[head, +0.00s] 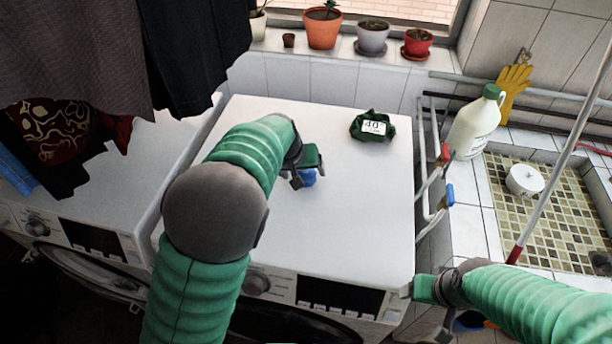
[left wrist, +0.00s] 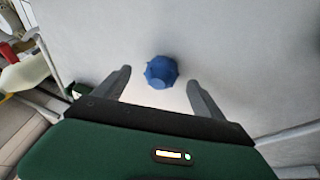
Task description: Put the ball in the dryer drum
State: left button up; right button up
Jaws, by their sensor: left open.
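The ball (head: 307,178) is blue and faceted and rests on the white machine top (head: 350,220). My left gripper (head: 299,181) is low over the top at the ball and partly hides it. In the left wrist view the ball (left wrist: 161,72) lies ahead between the tips of the open fingers, with a gap on each side. My right gripper (head: 420,290) is at the machine's front right corner, its fingers unclear. A dark round front part (head: 290,325) shows below the control panel; the drum inside is not visible.
A dark green item with a "40" label (head: 374,126) lies at the back of the top. A left machine has an open round door (head: 95,272), with clothes (head: 70,130) hanging above. A bottle (head: 475,122) and a tiled sink (head: 545,210) are at right. Pots (head: 323,28) line the sill.

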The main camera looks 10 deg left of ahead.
aim_at(304, 173)
pick_arm(q)
jog(key=shift+w+a+f, duration=0.15)
jog(key=shift+w+f, duration=0.1)
jog(key=shift+f, duration=0.15)
jog(key=x, duration=0.2)
jog(key=p+x, duration=0.1)
jog(key=x, duration=0.1)
jog(key=shift+w+f, duration=0.2)
jog(key=shift+w, duration=0.1)
jog(key=shift+w+f, duration=0.1)
jog(key=shift+a, duration=0.15)
jog(key=c, duration=1.5)
